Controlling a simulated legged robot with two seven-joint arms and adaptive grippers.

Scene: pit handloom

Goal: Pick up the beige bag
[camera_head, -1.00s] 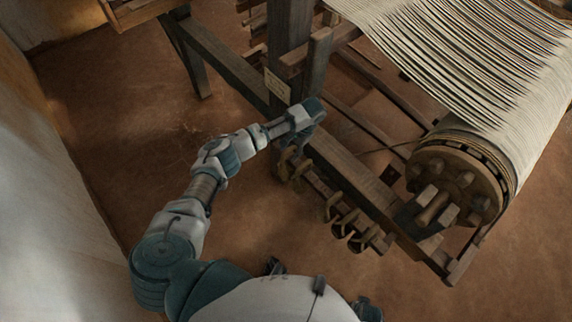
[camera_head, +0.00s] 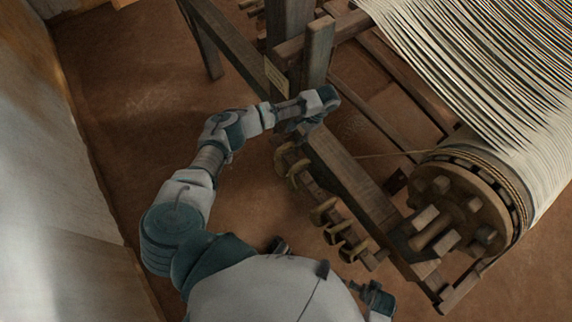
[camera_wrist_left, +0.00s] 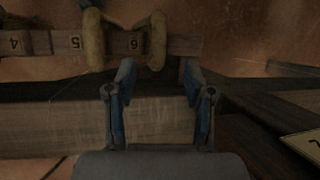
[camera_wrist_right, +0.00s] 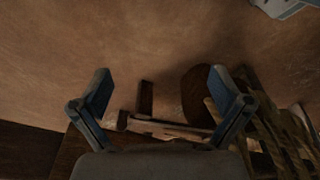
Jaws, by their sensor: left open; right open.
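I cannot make out a beige bag in any view. My left gripper (camera_head: 304,126) is over the loom's long side beam (camera_head: 345,172), partly hidden by its own wrist in the head view. In the left wrist view the left gripper (camera_wrist_left: 157,72) is open and empty. Its fingers point at a numbered wooden rail (camera_wrist_left: 70,43) with tan loops (camera_wrist_left: 157,40) hanging on it. My right gripper (camera_wrist_right: 160,74) is open and empty in the right wrist view. Its fingers are in front of brown floor and a low wooden piece (camera_wrist_right: 168,130).
The loom's warp threads (camera_head: 480,70) run to a large toothed roller (camera_head: 462,212) at the right. A wooden post (camera_head: 317,50) stands behind my left gripper. A pale wall (camera_head: 45,190) is at the left. Open floor (camera_head: 130,120) lies between wall and loom.

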